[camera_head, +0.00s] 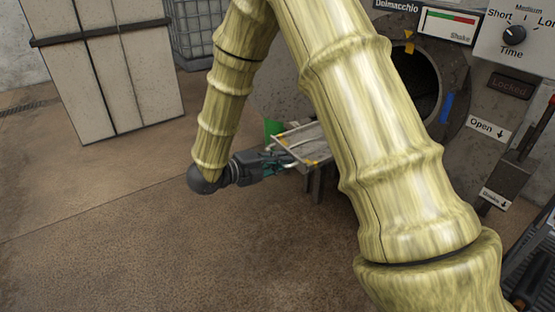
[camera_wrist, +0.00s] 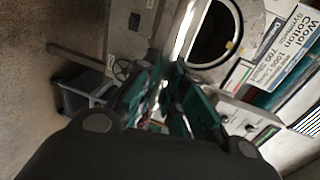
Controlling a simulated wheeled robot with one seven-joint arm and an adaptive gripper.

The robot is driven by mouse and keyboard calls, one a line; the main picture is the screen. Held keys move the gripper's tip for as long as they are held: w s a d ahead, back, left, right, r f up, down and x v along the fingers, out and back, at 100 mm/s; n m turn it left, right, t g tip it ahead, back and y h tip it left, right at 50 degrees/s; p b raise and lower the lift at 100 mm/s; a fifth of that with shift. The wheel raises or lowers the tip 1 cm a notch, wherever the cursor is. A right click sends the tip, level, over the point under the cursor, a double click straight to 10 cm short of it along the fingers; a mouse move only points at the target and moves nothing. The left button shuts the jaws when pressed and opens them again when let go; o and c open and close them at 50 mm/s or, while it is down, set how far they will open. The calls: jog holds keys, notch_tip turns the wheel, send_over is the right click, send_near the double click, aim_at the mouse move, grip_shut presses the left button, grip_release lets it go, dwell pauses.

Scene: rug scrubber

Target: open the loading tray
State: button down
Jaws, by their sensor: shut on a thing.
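The loading tray (camera_head: 308,140) is a grey metal tray with a pale rim and yellow corner marks. It sticks out in front of the scrubber's round dark opening (camera_head: 418,85). My gripper (camera_head: 283,163) is at the tray's near left end and is shut on its pale handle. The exact contact is small in the head view. In the wrist view, the teal-padded fingers (camera_wrist: 167,85) close around a thin part below a bright strip of the tray (camera_wrist: 184,30). My arm hides part of the machine and the tray's right side.
The machine's panel has a time knob (camera_head: 514,35), an "Open" label (camera_head: 488,127) and a lever (camera_head: 537,125) at right. A large pale box (camera_head: 115,75) and a caged tank (camera_head: 198,30) stand behind at left. The brown floor at left is clear.

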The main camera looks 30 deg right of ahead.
jog(key=shift+w+r, duration=0.1)
jog(key=shift+w, duration=0.1)
jog(key=c, duration=1.5)
grip_release()
jog(key=shift+w, duration=0.1)
jog(key=shift+s, duration=0.2)
jog(key=v, duration=1.2)
